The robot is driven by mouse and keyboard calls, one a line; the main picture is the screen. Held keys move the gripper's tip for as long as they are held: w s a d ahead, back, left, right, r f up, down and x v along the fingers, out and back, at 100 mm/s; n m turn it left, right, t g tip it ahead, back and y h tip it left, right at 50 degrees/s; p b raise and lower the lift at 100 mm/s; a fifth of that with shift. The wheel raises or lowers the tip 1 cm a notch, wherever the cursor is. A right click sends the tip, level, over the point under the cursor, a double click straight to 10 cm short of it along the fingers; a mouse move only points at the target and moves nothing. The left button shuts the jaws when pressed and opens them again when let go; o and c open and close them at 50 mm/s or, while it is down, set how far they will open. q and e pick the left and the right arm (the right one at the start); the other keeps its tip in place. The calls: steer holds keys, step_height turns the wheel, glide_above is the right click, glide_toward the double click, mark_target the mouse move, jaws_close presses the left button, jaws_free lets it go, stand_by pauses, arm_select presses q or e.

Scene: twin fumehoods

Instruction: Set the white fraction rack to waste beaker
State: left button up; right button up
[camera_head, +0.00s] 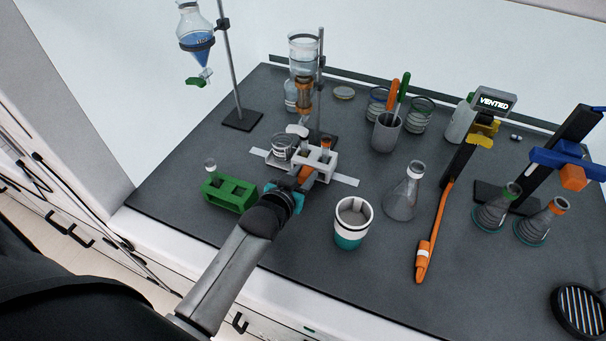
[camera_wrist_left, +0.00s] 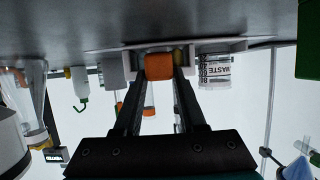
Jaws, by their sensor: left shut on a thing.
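The white fraction rack (camera_head: 325,158) sits on a pale flat rail (camera_head: 346,180) in the middle of the bench and holds tubes, one with an orange top. The waste beaker (camera_head: 281,152) stands at its left end, close below the amber column (camera_head: 303,95); its WASTE label shows in the left wrist view (camera_wrist_left: 215,70). An orange knob (camera_wrist_left: 158,67) is on the rack's front side. My left gripper (camera_head: 291,189) is shut on this knob, in front of the rack; the arm partly hides the contact in the head view. My right gripper is in no view.
A green tube rack (camera_head: 230,193) stands left of my left gripper. A white and teal cup (camera_head: 352,223) and a clear flask (camera_head: 404,192) stand to the right. A grey tool cup (camera_head: 385,131) stands behind. The bench front is partly clear.

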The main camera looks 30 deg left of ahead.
mark_target(322, 172)
arm_select(q)
jaws_close()
stand_by(0.6)
steer(key=shift+d, duration=0.3)
steer(key=d+p, duration=0.1)
steer(key=d, duration=0.1)
steer(key=shift+w+d, duration=0.1)
steer(key=shift+d, duration=0.3)
steer(key=shift+a, duration=0.1)
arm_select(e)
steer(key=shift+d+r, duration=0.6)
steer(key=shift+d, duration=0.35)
arm_select(q)
steer(key=o, duration=1)
jaws_free()
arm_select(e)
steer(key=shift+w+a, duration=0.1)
